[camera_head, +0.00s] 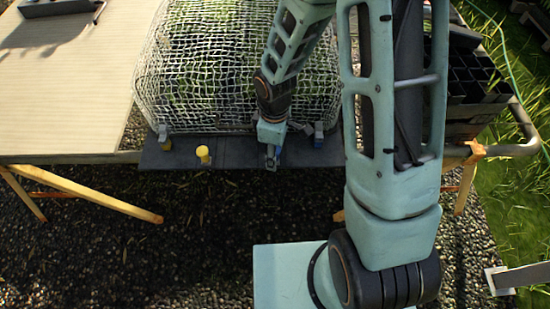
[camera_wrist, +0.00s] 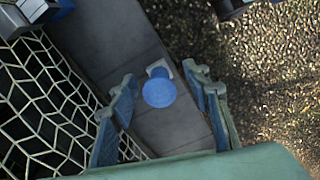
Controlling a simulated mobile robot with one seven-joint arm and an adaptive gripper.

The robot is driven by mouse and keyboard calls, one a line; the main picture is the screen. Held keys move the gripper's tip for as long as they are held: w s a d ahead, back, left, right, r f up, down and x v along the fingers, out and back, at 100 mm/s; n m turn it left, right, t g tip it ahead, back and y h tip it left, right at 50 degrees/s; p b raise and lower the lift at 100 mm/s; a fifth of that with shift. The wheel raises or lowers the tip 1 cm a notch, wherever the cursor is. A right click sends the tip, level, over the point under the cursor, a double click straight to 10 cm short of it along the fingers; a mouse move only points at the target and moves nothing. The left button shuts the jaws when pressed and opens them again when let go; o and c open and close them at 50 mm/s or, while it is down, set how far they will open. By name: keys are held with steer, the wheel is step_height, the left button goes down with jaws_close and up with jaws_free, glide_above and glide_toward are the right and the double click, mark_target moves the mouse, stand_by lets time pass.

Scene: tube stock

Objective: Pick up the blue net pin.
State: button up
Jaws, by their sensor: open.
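The blue net pin (camera_wrist: 160,92) stands on the dark grey ledge (camera_wrist: 165,125) in the wrist view, its round blue head facing the camera. A small pale piece shows just behind the head. My gripper (camera_wrist: 160,78) is open, with one finger on each side of the pin and a visible gap on both sides. In the head view my gripper (camera_head: 271,158) is low over the dark ledge at the front of the net. The pin there is largely hidden by my gripper and I cannot make it out clearly.
A white net (camera_head: 200,70) arches over greenery behind the ledge. A yellow pin (camera_head: 203,154) stands left of my gripper, and another blue pin (camera_head: 319,141) stands to its right. A pale tabletop (camera_head: 60,100) lies left, black trays (camera_head: 470,75) right. Gravel lies below.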

jaws_close()
stand_by(0.4)
step_height(320, 180, up, 10)
steer(key=shift+r+p, duration=0.1)
steer(key=shift+p, duration=0.75)
